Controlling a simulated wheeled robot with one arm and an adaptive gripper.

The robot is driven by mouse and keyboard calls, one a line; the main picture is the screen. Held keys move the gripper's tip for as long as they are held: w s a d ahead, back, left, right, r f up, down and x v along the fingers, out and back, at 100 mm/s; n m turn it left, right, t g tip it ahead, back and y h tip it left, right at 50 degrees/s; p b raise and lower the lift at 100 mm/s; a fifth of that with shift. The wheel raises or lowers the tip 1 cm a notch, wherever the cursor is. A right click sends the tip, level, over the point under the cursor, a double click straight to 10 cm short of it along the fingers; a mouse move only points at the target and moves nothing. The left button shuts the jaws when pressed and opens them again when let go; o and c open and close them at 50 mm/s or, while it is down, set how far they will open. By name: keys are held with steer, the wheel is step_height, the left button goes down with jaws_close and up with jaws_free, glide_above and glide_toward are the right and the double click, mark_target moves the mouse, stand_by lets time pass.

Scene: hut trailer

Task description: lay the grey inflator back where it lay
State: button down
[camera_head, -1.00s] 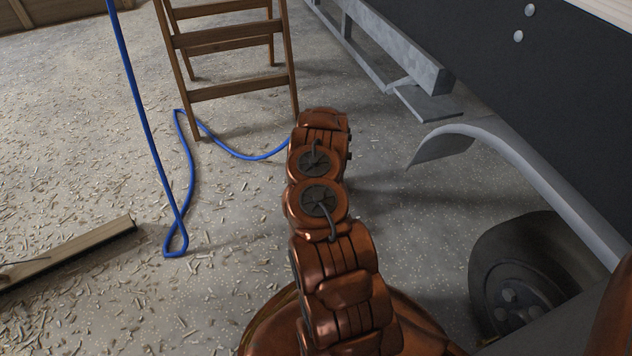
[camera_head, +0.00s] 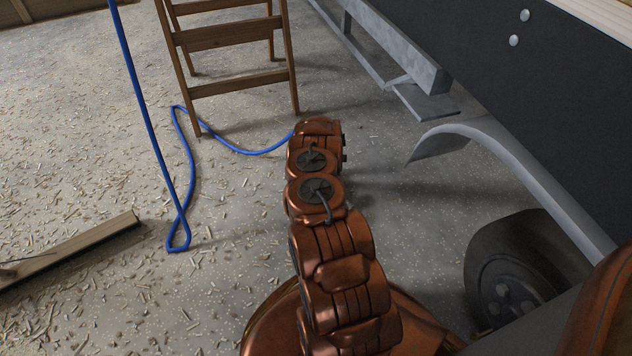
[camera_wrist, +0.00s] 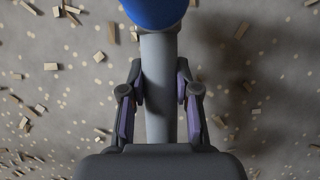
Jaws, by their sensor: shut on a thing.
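The grey inflator (camera_wrist: 158,95) is a plain grey cylinder in the wrist view, running up the picture between the two fingers. A blue part (camera_wrist: 155,10) covers its top end. My gripper (camera_wrist: 160,82) is shut on the inflator, with the purple-lined fingers on either side of it. Bare floor with wood chips lies behind it; I cannot tell how high it is held. In the head view my arm hides the gripper and the inflator. A blue hose (camera_head: 183,190) loops on the floor there and runs behind the end of my arm.
A wooden stepladder (camera_head: 232,90) stands ahead. A trailer with a dark side (camera_head: 560,90), a grey mudguard (camera_head: 500,150) and a wheel (camera_head: 515,285) is close on the right.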

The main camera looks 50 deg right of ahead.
steer(key=shift+f, duration=0.75)
steer(key=shift+f+b, duration=0.4)
steer(key=shift+b, duration=0.1)
steer(key=c, duration=0.8)
jaws_free()
steer(key=shift+c, duration=0.2)
steer(key=shift+r, duration=0.2)
